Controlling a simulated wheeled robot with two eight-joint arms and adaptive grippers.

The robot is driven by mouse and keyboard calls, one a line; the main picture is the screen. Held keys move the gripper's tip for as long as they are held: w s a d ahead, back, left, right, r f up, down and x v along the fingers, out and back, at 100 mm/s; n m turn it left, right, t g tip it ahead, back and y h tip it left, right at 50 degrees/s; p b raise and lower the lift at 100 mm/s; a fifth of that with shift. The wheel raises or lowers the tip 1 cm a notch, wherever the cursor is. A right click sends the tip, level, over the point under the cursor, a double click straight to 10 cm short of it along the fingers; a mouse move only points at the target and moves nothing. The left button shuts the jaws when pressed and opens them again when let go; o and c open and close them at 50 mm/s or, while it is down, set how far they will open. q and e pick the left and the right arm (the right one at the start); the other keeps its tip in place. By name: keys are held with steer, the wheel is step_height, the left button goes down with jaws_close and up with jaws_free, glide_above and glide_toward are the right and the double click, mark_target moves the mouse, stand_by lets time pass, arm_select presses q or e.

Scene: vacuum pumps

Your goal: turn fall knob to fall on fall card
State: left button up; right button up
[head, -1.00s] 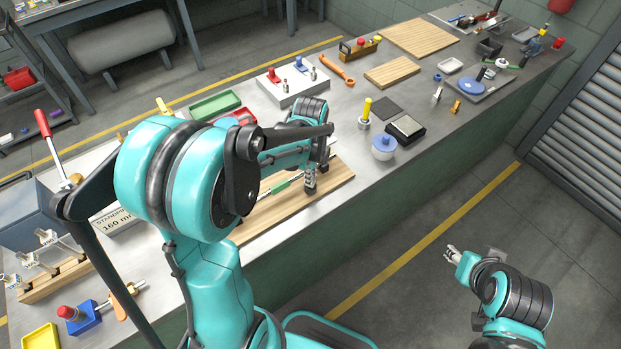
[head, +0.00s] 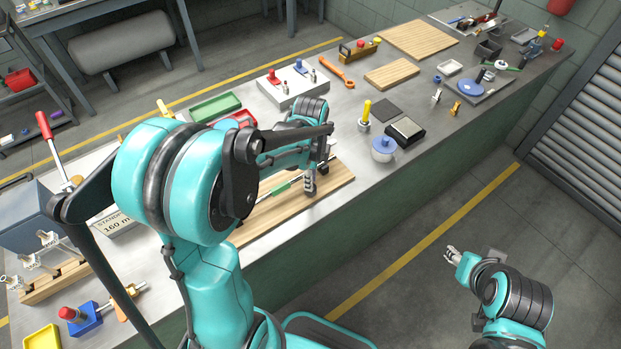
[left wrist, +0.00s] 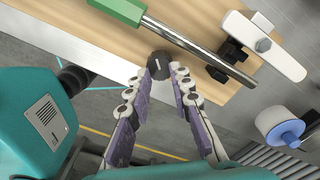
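A small dark round knob (left wrist: 160,65) with a short white mark on top shows in the left wrist view, by the front edge of a wooden board (left wrist: 100,35). My left gripper (left wrist: 163,78) points at it, with one fingertip on either side of its near edge; I cannot tell whether they touch it. In the head view my left gripper (head: 310,182) is low over the board's front edge, and the knob is not discernible. I cannot make out a fall card. My right gripper (head: 451,251) is far from the bench, over the floor; its finger gap is too small to judge.
A green block (left wrist: 122,8) with a metal rod (left wrist: 190,42) lies behind the knob. A white plate (left wrist: 265,48) and a black clamp-like part (left wrist: 232,58) are to the right. A blue-lidded pot (head: 383,148) stands farther right on the bench.

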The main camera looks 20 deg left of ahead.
arm_select(q)
steer(key=shift+r+p, duration=0.35)
steer(key=shift+r, duration=0.2)
arm_select(e)
steer(key=shift+r, duration=0.45)
arm_select(q)
steer(key=shift+r, duration=0.1)
